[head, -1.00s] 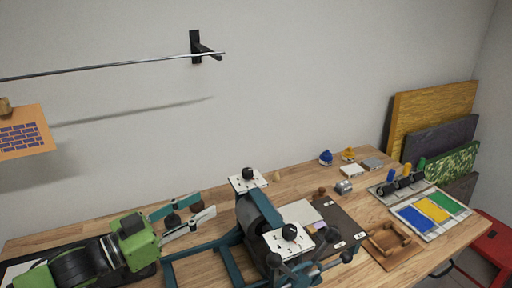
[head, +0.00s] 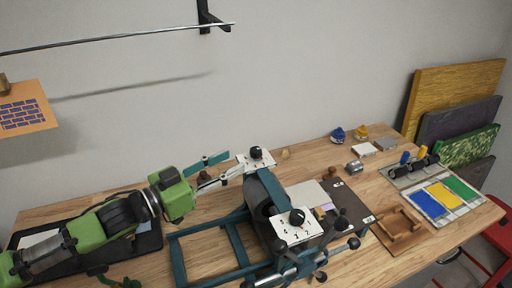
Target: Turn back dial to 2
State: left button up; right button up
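The back dial (head: 256,152) is a black knob on a white plate (head: 268,162) at the far end of a dark teal press (head: 232,233). The front dial (head: 297,216) is a similar black knob on a white numbered plate (head: 285,233) at the near end. My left gripper (head: 226,167) is open, with its fingers spread just left of the back dial and apart from the knob. The back dial's numbers are too small to read. My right gripper is not clearly visible.
A dark board with papers (head: 349,207) lies right of the press. A wooden frame (head: 398,232) and a tray of coloured pads (head: 443,198) lie farther right. A metal rail (head: 120,38) runs along the wall above.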

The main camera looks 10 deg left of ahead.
aim_at(256, 149)
pick_arm(q)
jog(key=p+x, duration=0.2)
jog(key=x, duration=0.6)
jog(key=shift+d+r+p, duration=0.1)
jog(key=shift+r+p, duration=0.05)
jog(key=shift+p, duration=0.15)
jog(key=shift+w+d, duration=0.35)
grip_shut()
